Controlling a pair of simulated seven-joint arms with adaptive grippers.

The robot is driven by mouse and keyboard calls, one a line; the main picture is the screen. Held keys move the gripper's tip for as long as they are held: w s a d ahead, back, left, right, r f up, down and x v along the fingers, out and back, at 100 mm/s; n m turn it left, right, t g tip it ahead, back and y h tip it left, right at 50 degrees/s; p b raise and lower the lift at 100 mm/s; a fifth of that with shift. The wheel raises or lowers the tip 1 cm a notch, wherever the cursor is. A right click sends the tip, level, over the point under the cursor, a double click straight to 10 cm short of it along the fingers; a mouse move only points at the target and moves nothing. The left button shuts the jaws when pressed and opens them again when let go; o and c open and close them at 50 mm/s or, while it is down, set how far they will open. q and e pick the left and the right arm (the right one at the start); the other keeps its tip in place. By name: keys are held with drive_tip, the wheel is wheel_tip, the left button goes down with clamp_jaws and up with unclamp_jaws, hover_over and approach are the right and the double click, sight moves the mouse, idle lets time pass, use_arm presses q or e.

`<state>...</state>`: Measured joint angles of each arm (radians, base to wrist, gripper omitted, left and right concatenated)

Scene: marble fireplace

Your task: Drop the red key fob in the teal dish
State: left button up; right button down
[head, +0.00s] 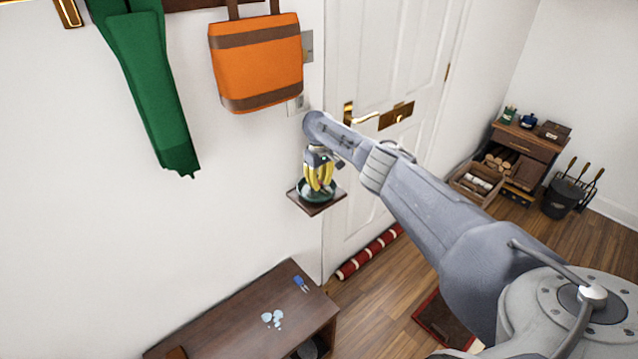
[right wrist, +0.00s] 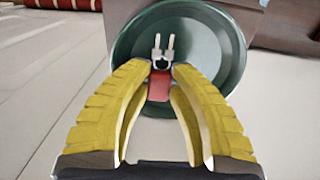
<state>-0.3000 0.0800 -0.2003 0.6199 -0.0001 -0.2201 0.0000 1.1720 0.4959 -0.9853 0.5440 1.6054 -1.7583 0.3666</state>
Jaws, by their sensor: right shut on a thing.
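The teal dish (head: 313,197) sits on a small dark wooden wall shelf (head: 326,205) beside the white door. My right gripper (head: 320,187) is over the dish, pointing down, with its yellow fingers in front of it. In the right wrist view the gripper (right wrist: 160,68) is shut on the red key fob (right wrist: 159,86), which shows between the fingertips. Two pale keys (right wrist: 164,46) hang from the fob against the inside of the teal dish (right wrist: 222,50). I cannot tell whether the keys touch the dish. My left gripper is not in view.
A dark bench (head: 240,318) below holds a blue-tagged key (head: 301,284) and pale blue pieces (head: 272,319). An orange bag (head: 256,62) and a green scarf (head: 150,85) hang on the wall to the left. The door handle (head: 362,118) is close to my right wrist.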

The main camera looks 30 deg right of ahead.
sight(319, 183)
drive_tip(key=shift+f, duration=0.3)
drive_tip(key=c, duration=1.5)
unclamp_jaws()
wheel_tip(319, 183, up, 13)
drive_tip(key=shift+f, duration=0.2)
